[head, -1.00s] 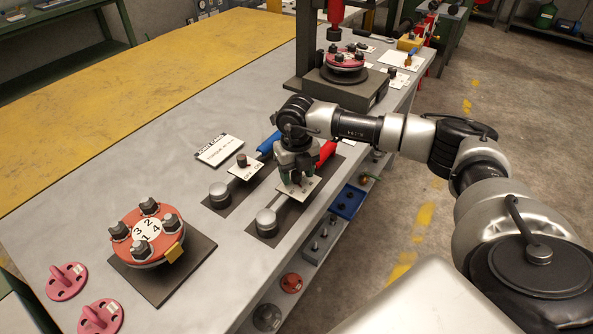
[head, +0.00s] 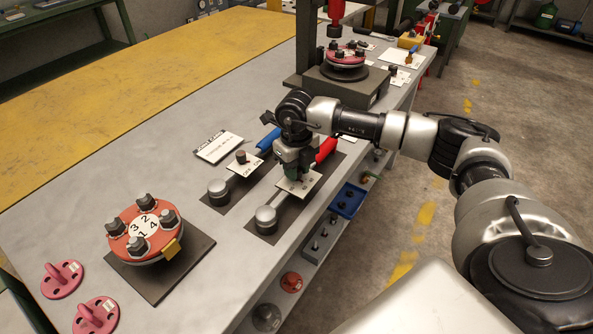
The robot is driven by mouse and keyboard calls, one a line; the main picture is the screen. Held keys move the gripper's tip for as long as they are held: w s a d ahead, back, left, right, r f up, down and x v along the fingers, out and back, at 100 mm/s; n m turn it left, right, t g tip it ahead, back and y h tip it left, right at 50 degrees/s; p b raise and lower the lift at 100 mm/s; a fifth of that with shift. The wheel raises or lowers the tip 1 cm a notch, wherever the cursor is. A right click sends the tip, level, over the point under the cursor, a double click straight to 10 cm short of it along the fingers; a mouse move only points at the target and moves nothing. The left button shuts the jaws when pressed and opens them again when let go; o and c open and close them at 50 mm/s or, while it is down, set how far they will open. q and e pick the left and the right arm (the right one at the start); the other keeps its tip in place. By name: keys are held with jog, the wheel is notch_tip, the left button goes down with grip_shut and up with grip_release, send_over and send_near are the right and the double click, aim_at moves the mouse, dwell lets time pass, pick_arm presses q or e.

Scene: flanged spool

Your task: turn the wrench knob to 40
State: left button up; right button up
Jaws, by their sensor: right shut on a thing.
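Two torque wrenches lie on dark mats on the grey bench. The nearer wrench has a red handle (head: 326,149), a silver head (head: 266,217) and a white dial plate (head: 311,183) midway along it. My right gripper (head: 292,176) points down over this plate and is shut on its knob, which the fingers hide. The plate's marks are too small and covered to read. The other wrench, with a blue handle (head: 269,141), has a white plate with a dark knob (head: 241,157) left of my gripper. My left gripper is out of view.
A red flanged spool (head: 146,229) with several bolts, numbered on top, sits on a dark plate at left front. Pink parts (head: 62,280) lie beside it. A white card (head: 217,147) lies behind the wrenches. A press (head: 345,85) stands at the back.

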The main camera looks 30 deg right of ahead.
jog(key=n+b, duration=0.1)
jog(key=n, duration=0.2)
jog(key=shift+f+b, duration=0.1)
jog(key=shift+b, duration=0.3)
jog(key=shift+n+b, duration=0.75)
jog(key=shift+n, duration=1.15)
jog(key=shift+r, duration=0.2)
jog(key=o, duration=0.9)
jog(key=shift+o, duration=0.2)
notch_tip(320, 180, up, 11)
jog(key=b, duration=0.1)
